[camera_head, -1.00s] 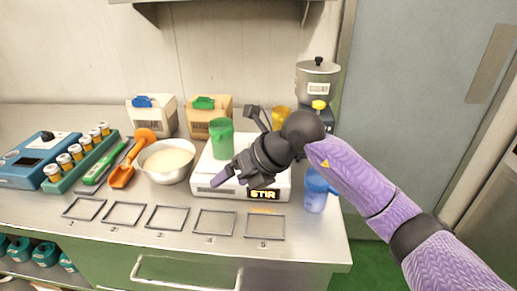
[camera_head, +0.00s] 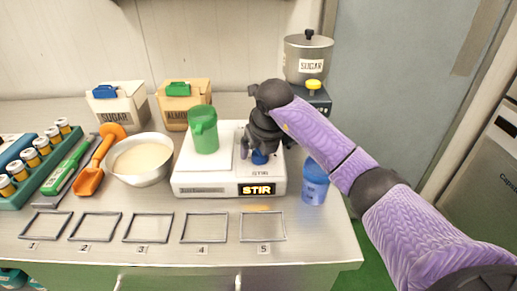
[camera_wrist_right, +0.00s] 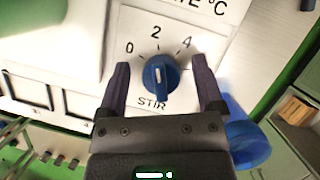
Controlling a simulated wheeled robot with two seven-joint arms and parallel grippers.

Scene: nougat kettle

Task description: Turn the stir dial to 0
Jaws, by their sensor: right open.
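The blue stir dial (camera_wrist_right: 161,76) sits on the white panel of the stirrer (camera_head: 190,187), with the numbers 0, 2 and 4 around its upper side and STIR printed below. A white mark shows on the dial's face; I cannot tell exactly which number it points at. My right gripper (camera_wrist_right: 159,66) is open, with one finger on each side of the dial and a gap visible to each. In the head view the right gripper (camera_head: 260,150) is pointed down over the dial (camera_head: 261,157), partly hiding it. My left gripper is not in view.
A green jug (camera_head: 204,136) stands on the stirrer's plate, left of the gripper. A blue cup (camera_head: 314,186) stands right of the stirrer. A sugar pot (camera_head: 308,58) stands behind. A bowl (camera_head: 140,174) is at left; several empty frames (camera_head: 205,228) line the front.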

